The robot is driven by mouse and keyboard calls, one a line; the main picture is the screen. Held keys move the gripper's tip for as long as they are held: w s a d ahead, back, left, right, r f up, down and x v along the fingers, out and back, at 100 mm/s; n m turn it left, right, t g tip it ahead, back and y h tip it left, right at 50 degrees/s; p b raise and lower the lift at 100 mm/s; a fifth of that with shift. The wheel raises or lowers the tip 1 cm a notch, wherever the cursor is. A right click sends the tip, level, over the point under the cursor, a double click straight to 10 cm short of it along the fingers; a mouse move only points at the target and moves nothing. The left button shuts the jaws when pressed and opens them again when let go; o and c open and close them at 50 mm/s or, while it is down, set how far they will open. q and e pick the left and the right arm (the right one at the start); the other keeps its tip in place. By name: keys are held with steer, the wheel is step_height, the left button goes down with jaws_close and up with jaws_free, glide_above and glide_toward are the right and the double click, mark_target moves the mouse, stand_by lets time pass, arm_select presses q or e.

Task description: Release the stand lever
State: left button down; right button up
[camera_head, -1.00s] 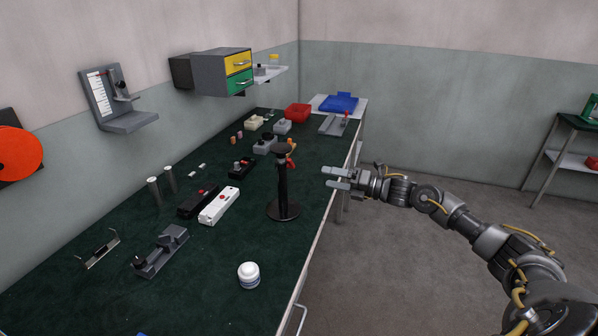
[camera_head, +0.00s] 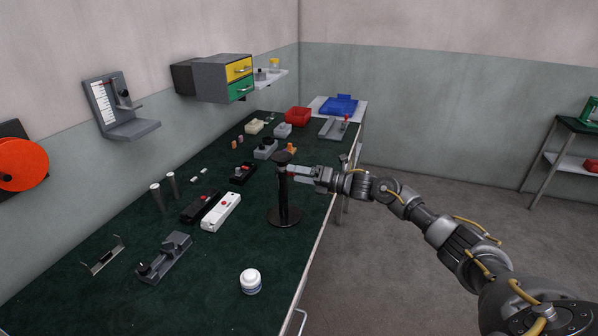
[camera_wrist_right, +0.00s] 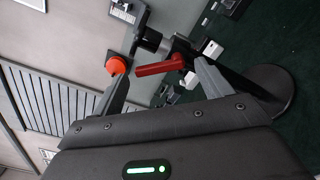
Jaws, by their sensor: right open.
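The black stand (camera_head: 284,208) stands upright on the green bench top, with a round base and a round top. In the right wrist view its base (camera_wrist_right: 273,90) is at the right. The red stand lever (camera_wrist_right: 160,67) sticks out from the post and appears between my fingers in that view. In the head view the lever is mostly hidden by my gripper. My right gripper (camera_head: 288,171) is open, its fingertips close by the upper post. The wrist view also shows both fingers (camera_wrist_right: 163,82) apart; I cannot tell whether they touch the lever. My left gripper is out of view.
A white box (camera_head: 220,212) and a black box (camera_head: 203,205) lie left of the stand. A white jar (camera_head: 250,281) stands nearer the front. A grey fixture (camera_head: 166,258) is at the lower left. A red bin (camera_head: 298,116) and a blue tray (camera_head: 339,104) are at the back.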

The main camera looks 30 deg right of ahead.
steer(key=shift+w+a, duration=0.2)
steer(key=shift+d, duration=0.1)
steer(key=c, duration=1)
steer(key=shift+o, duration=0.2)
